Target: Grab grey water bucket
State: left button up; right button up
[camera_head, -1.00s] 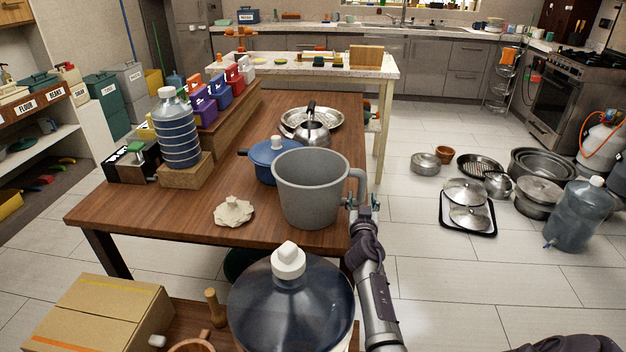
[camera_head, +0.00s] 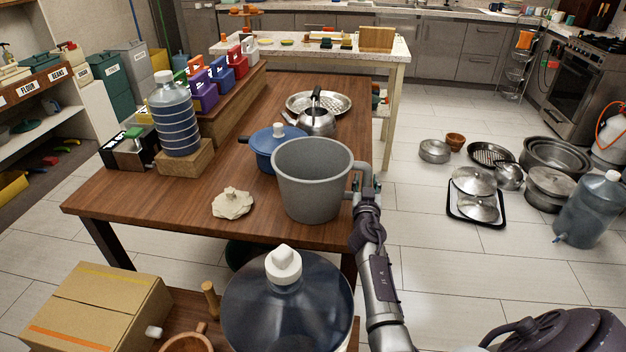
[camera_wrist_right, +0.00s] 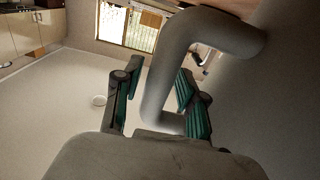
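The grey water bucket (camera_head: 312,185) stands upright near the right front edge of the brown wooden table (camera_head: 190,222). Its handle sticks out to the right, past the table edge. My right gripper (camera_head: 367,188) is at this handle, with its fingers pointing away from me. In the right wrist view the handle (camera_wrist_right: 172,70) passes between the two green-padded fingers (camera_wrist_right: 158,98). The fingers are apart, with a clear gap between the left finger and the handle. The right finger is close to the handle; I cannot tell whether it touches. My left gripper is not in view.
A blue pot (camera_head: 262,150) and a kettle (camera_head: 317,120) stand behind the bucket. A crumpled beige cloth-like piece (camera_head: 232,203) lies left of it. A large water bottle (camera_head: 285,305) stands in front. Pans and another bottle (camera_head: 588,210) occupy the floor at right.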

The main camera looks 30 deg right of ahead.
jog(key=shift+w+d+f, duration=0.1)
jog(key=shift+d+f, duration=0.05)
jog(key=c, duration=0.5)
grip_shut()
